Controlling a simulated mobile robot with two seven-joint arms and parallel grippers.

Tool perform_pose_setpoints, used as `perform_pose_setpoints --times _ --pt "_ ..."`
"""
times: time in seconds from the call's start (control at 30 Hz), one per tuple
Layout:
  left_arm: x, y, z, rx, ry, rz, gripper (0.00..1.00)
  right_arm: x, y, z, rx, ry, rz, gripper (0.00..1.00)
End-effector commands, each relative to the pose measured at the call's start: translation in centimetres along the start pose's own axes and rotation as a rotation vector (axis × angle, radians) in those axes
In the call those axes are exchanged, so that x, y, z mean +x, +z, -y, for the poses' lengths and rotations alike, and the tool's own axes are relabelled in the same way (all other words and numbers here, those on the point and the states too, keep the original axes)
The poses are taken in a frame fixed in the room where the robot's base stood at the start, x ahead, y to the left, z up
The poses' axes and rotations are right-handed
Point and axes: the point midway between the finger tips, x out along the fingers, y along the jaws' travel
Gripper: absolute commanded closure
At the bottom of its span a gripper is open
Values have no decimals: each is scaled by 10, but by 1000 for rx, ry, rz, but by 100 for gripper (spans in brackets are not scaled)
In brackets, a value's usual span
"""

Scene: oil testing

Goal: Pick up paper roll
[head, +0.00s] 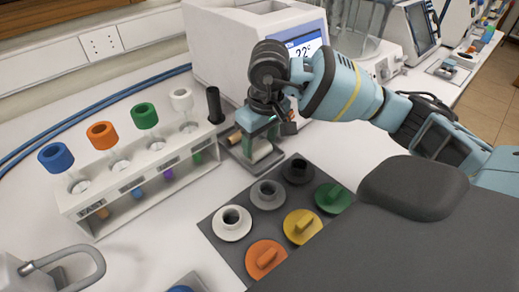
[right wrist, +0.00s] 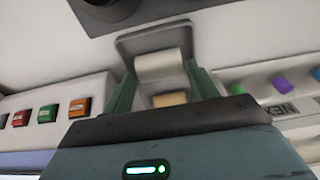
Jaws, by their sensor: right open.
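The white paper roll (head: 262,152) sits on a small grey holder (head: 240,160) at the centre of the head view, partly hidden by my right gripper (head: 262,132). In the right wrist view, the paper roll (right wrist: 161,66) shows between and just beyond the green fingertips of my right gripper (right wrist: 160,75). The fingers are open, one on each side of the roll, and I cannot tell whether they touch it. A tan cylinder end (right wrist: 169,99) shows nearer the palm. My left gripper is not in view.
A white rack (head: 150,172) of tubes with coloured caps stands to the left. A dark mat (head: 231,253) with several coloured round pieces lies in front. A white machine with a screen (head: 222,45) stands behind. A black upright cylinder (head: 215,105) stands close beside the holder.

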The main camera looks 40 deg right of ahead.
Motion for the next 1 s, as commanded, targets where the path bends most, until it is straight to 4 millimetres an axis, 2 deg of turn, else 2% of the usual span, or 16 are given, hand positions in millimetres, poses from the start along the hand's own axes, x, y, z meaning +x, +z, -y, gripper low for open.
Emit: perform_pose_setpoints --times 0.1,0.2,0.47,0.7,1.0 --pt "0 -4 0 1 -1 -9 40 15 -1 0 0 0 1 42" --pt "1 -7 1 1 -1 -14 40 23 -1 0 0 0 0 42" --pt "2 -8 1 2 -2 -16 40 25 -1 0 0 0 -1 42" --pt "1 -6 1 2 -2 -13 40 24 -1 0 -1 0 -1 70" --pt "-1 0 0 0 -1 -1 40 22 -2 0 -1 0 -2 70"
